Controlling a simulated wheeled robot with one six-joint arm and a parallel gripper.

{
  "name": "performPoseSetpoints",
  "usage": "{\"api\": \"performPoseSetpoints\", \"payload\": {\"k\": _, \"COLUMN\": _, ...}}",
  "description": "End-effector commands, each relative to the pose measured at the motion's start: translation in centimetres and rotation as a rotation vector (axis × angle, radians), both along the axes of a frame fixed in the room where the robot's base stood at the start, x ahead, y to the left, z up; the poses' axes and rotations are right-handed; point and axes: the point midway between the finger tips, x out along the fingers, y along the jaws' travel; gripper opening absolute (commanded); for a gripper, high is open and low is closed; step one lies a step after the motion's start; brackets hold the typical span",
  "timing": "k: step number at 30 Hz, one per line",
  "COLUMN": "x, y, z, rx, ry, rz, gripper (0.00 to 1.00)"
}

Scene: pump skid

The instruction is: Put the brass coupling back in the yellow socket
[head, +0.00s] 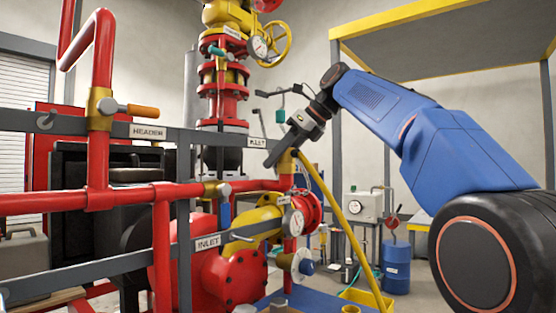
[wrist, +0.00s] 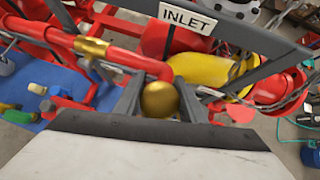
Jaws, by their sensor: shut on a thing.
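The brass coupling (wrist: 160,101) shows as a rounded gold end between the two dark fingers of my gripper (wrist: 160,112) in the wrist view. My gripper is shut on it. In the head view my gripper (head: 272,161) points down and left beside the grey rail, and a brass piece (head: 286,162) shows by its fingers. The coupling's far side is hidden. I cannot surely pick out the yellow socket.
Red pipes (head: 95,195) and the grey rail with the INLET sign (head: 208,242) stand close below and left of my gripper. A yellow bar (head: 342,220) slopes down right of it.

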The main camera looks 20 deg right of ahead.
Motion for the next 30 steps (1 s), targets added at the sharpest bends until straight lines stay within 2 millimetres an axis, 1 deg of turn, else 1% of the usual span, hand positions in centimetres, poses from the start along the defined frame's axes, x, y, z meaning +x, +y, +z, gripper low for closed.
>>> {"api": "performPoseSetpoints", "payload": {"k": 30, "x": 0.0, "y": 0.0, "z": 3.3, "rx": 0.001, "ry": -0.002, "rz": 0.0, "gripper": 0.15}}
